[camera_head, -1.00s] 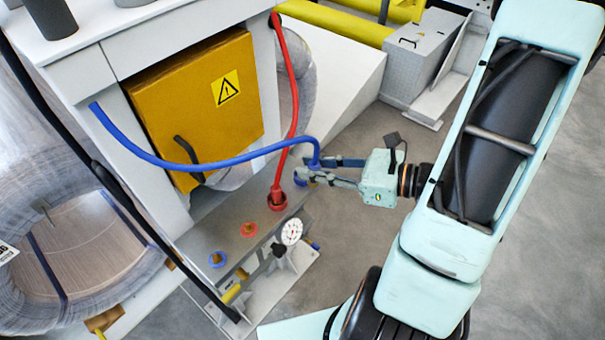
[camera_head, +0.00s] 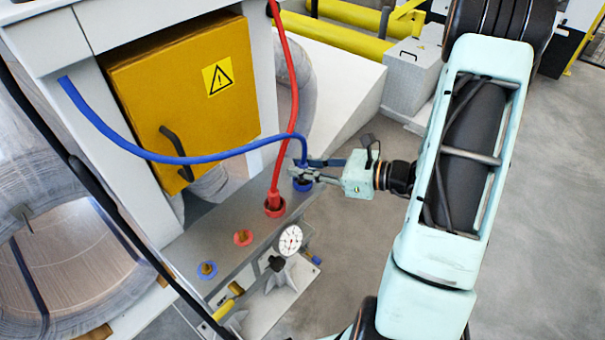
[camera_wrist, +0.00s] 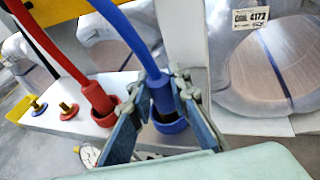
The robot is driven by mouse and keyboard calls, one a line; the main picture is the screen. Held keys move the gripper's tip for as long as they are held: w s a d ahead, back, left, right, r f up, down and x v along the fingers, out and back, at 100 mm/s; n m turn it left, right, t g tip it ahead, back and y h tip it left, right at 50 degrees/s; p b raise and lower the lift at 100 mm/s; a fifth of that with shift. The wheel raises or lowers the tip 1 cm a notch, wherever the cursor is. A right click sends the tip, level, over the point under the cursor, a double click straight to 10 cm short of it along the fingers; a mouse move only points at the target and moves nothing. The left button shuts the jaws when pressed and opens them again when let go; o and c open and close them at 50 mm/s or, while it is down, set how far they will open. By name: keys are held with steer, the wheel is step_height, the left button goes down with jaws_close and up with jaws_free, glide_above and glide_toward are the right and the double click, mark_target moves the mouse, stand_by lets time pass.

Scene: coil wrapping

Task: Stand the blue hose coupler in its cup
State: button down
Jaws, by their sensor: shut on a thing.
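The blue hose coupler (camera_head: 303,164) is at the end of the blue hose, and my gripper (camera_head: 308,172) is shut on it. The blue cup (camera_head: 303,185) is at the far end of the grey ledge, right under the coupler. In the wrist view, the coupler (camera_wrist: 162,96) stands nearly upright between the fingers of my gripper (camera_wrist: 162,92). Its lower end is at the mouth of the blue cup (camera_wrist: 170,127), with dark cup interior showing beside it. I cannot tell how deep it sits.
A red hose coupler (camera_head: 274,198) stands in a red cup (camera_head: 275,210) close by. Red (camera_head: 243,238) and blue (camera_head: 207,270) collars with brass fittings and a dial gauge (camera_head: 290,240) are nearer. The yellow cabinet (camera_head: 185,100) stands behind; the blue hose crosses in front of it.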

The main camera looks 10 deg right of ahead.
steer(key=shift+f, duration=0.25)
steer(key=shift+f, duration=0.15)
steer(key=c, duration=1.8)
jaws_free()
steer(key=shift+r, duration=0.2)
steer(key=shift+s+d+r, duration=0.1)
steer(key=shift+s+d, duration=0.05)
steer(key=shift+d, duration=0.1)
steer(key=v, duration=1.1)
steer(key=shift+s+d, duration=0.15)
